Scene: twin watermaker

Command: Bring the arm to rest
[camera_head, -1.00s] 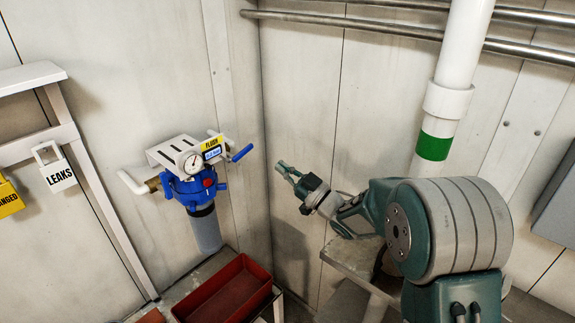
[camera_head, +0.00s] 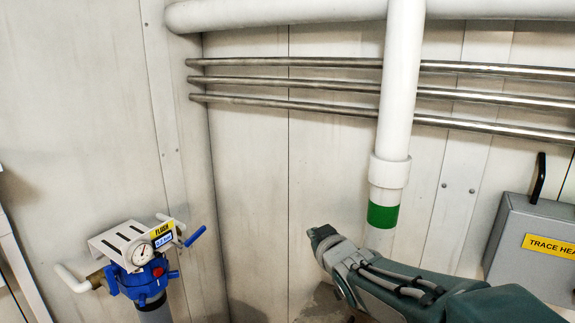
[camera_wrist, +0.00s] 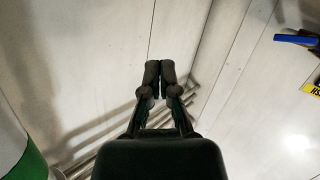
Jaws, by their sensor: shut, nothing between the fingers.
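My gripper shows in the wrist view (camera_wrist: 160,72) with its two dark fingers side by side, tips together and nothing between them. In the head view my green-grey arm reaches in from the lower right, and its dark end (camera_head: 322,235) is in front of the pale wall, left of the green-banded pipe. The fingers are hard to make out there. The arm end is apart from the blue filter housing (camera_head: 140,278) at the lower left, which carries a round gauge and a yellow FLUSH label.
A white vertical pipe (camera_head: 400,90) with a green band (camera_head: 383,214) stands beside my arm. Steel pipes (camera_head: 300,84) run along the wall. A grey TRACE HEATING-type box (camera_head: 520,225) hangs at the right. The wall area between filter and arm is clear.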

